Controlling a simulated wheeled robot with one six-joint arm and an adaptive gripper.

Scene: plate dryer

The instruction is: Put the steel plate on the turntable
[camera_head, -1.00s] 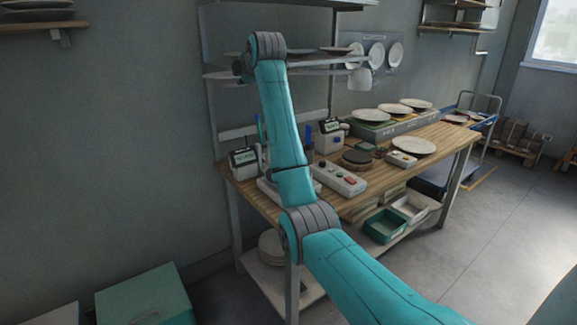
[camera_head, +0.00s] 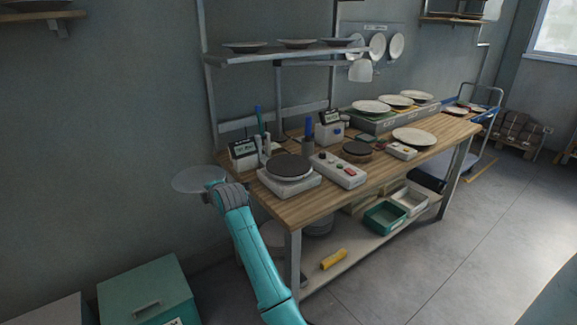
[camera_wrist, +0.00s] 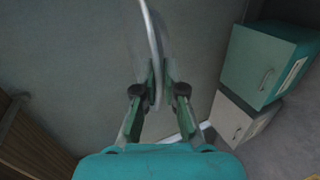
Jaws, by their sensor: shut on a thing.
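The steel plate (camera_head: 196,180) is a thin grey disc held out left of the workbench, in front of the wall. My gripper (camera_head: 212,187) is shut on its near edge. The wrist view shows the fingers (camera_wrist: 158,88) on both sides of the plate's pale rim (camera_wrist: 153,35), with the plate almost edge-on. A dark round disc on a white base (camera_head: 290,167), which looks like the turntable, stands on the front left of the bench, right of my gripper and apart from it. Its top is empty.
A smaller dark disc (camera_head: 357,149) and a control box (camera_head: 339,170) stand right of it on the wooden bench (camera_head: 330,200). A small device (camera_head: 243,153) stands behind. A shelf (camera_head: 270,56) with plates hangs above. A teal cabinet (camera_head: 147,290) stands below left.

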